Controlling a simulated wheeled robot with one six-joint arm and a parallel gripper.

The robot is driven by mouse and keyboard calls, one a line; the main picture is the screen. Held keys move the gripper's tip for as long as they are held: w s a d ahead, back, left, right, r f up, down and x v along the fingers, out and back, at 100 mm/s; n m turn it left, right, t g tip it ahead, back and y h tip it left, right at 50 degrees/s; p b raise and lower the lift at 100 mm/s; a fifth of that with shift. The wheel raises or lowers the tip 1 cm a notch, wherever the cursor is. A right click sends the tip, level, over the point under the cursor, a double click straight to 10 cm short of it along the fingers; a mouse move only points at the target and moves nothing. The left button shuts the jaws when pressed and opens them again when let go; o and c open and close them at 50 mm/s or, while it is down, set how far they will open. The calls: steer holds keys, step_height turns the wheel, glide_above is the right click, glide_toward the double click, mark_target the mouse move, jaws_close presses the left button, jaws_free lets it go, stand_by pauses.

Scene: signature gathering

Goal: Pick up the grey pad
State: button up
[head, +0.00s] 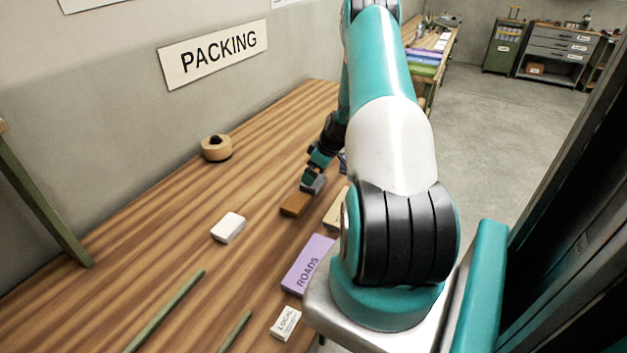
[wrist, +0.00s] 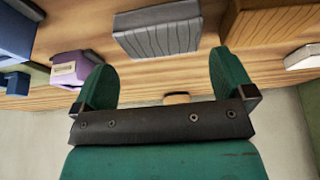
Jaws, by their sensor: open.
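The grey pad (wrist: 158,38) is a ribbed grey block lying on the wooden table, just beyond my fingertips in the wrist view. In the head view the grey pad (head: 317,186) is small and partly hidden by my gripper (head: 312,174), which is right above or beside it. In the wrist view my gripper (wrist: 165,75) is open, with its two green fingers spread wide and nothing between them. Whether the fingers touch the pad cannot be told; in the wrist view they appear apart from it.
A brown block (head: 294,205) lies close to the pad. A white block (head: 229,228), a tape roll (head: 216,148) and a purple ROADS box (head: 307,264) lie on the table (head: 262,190). A blue box (wrist: 15,35) is at the wrist view's left. The table's left middle is fairly clear.

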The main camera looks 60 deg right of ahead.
steer(key=shift+p+x, duration=0.75)
steer(key=shift+x, duration=1.3)
steer(key=shift+s+a, duration=0.1)
steer(key=shift+c, duration=0.5)
steer(key=c, duration=0.5)
